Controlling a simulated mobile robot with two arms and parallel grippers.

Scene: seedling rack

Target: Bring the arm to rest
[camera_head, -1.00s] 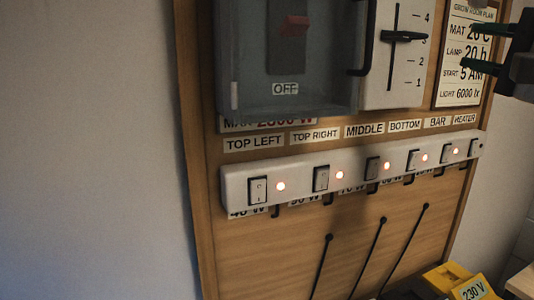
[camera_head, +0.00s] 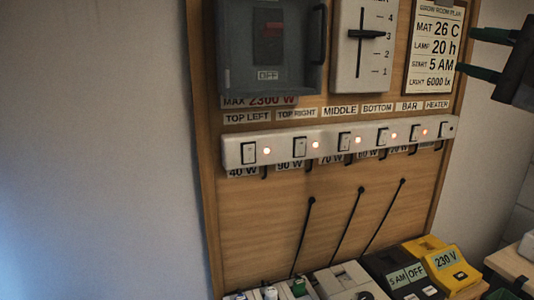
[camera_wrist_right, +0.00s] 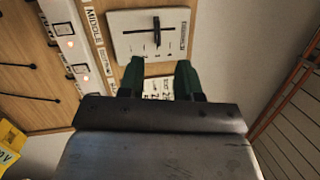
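My right gripper (camera_head: 480,54) is at the right edge of the head view, its two green fingertips apart with nothing between them. In the wrist view the fingers (camera_wrist_right: 158,80) are also apart, in front of the wooden board (camera_head: 270,215). The fingertips show close to the right side of the grow room plan card (camera_head: 433,50); whether they touch it cannot be told. My left gripper is not in view.
The board carries a grey switch box (camera_head: 268,80) marked OFF, a slider panel (camera_head: 360,60) and a white switch strip (camera_head: 340,142) with several lit lamps. Below stand a yellow 230 V box (camera_head: 440,262) and a dark timer box (camera_head: 400,275). Bare wall lies left.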

